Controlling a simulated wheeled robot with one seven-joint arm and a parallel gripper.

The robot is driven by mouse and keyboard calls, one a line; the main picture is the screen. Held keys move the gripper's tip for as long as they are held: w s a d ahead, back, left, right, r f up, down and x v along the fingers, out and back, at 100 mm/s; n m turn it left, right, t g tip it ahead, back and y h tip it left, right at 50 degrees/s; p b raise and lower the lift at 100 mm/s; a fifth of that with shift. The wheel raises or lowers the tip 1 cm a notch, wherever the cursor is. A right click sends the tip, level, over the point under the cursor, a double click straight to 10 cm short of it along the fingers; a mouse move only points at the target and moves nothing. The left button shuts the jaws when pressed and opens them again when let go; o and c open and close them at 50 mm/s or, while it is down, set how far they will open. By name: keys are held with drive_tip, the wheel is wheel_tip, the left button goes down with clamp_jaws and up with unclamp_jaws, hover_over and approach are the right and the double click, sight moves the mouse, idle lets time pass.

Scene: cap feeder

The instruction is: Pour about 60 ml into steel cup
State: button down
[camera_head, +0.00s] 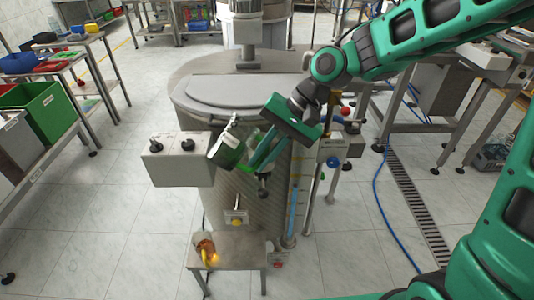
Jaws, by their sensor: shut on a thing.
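I cannot clearly pick out a steel cup. A small whitish and reddish-brown object (204,243) with a yellow part stands on a low steel stool (248,254) below the tank. It is too small to identify, and no liquid stream can be made out.
The steel tank (225,107) fills the middle, with a grey box (178,163) with black knobs at its front left. Green (42,109) and grey (20,138) bins stand at left. A blue hose (383,208) lies on the floor at right. Open tiled floor lies front left.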

idle(1.0)
drive_tip(key=shift+f+t+h+b, duration=0.45)
drive_tip(key=shift+f+t+h, duration=0.15)
drive_tip(key=shift+h, duration=0.4)
drive_tip(key=shift+s+a+f+t+h+b, duration=0.15)
drive_tip(key=shift+a+f+t+h+b, duration=0.15)
drive_tip(key=shift+f, duration=0.35)
drive_tip(key=shift+s+a+f+t+h+b, duration=0.15)
drive_tip(key=shift+f+h, duration=0.25)
drive_tip(key=shift+f, duration=0.25)
drive_tip(key=shift+s+a+r+n+t+h, duration=0.15)
drive_tip(key=shift+a+r+n+t+h, duration=0.05)
drive_tip(key=shift+a+n+t+h, duration=0.1)
drive_tip(key=shift+s+a+r+t+h+b, duration=0.15)
drive_tip(key=shift+s+a+t+h+b, duration=0.2)
drive_tip(key=shift+t+h+b, duration=0.45)
drive_tip(key=shift+s+a+r+t+h+b, duration=0.2)
drive_tip(key=shift+a+t+h+b, duration=0.35)
drive_tip(key=shift+h, duration=0.45)
drive_tip(key=shift+f, duration=0.1)
